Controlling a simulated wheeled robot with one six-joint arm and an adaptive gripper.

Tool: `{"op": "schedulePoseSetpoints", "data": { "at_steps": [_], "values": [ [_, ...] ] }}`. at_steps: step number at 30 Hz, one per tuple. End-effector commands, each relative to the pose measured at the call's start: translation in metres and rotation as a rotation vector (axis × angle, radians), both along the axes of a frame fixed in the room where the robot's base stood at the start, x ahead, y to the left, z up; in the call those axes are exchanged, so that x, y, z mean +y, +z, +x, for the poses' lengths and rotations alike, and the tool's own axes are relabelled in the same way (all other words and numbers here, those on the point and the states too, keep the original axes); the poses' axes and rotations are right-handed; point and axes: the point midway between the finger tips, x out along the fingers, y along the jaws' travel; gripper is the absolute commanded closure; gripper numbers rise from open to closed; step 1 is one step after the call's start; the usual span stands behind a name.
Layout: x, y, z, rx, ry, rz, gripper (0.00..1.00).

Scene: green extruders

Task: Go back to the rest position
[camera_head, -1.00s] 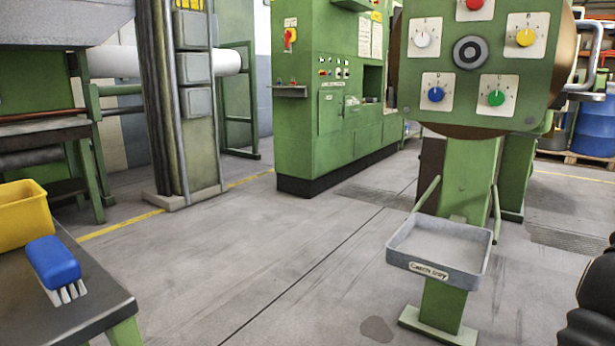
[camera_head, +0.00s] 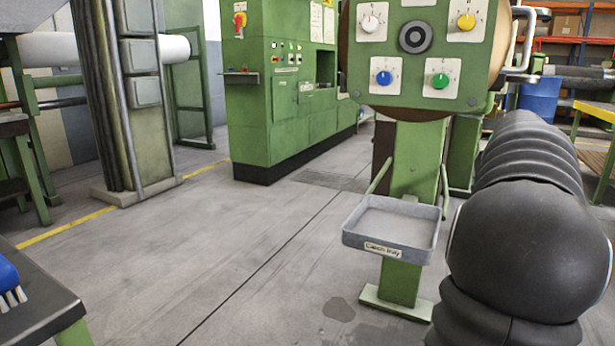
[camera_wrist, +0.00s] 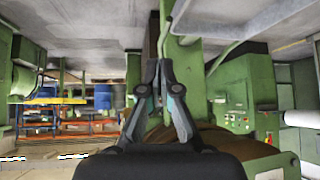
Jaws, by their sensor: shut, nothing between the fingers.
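My gripper (camera_wrist: 158,70) shows in the wrist view with its two fingers together and nothing between them. The gripper is not visible in the head view, where my dark arm fills the right side. The green extruder head panel (camera_head: 418,45) with coloured knobs stands left of my arm.
A grey catch tray (camera_head: 395,230) is on the extruder's stand below the panel. A table (camera_head: 40,305) with a blue brush (camera_head: 8,283) is at the lower left. A green cabinet (camera_head: 285,95) stands behind. The middle floor is clear.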

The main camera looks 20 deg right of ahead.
Motion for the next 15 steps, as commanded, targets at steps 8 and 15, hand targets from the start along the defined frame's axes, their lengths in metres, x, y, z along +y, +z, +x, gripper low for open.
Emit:
{"op": "schedulePoseSetpoints", "data": {
  "at_steps": [8,15],
  "values": [
    [0.178,-0.061,-0.001,0.112,0.019,0.188,1.0],
    [0.317,-0.111,-0.043,0.231,0.115,0.239,1.0]
  ]
}}
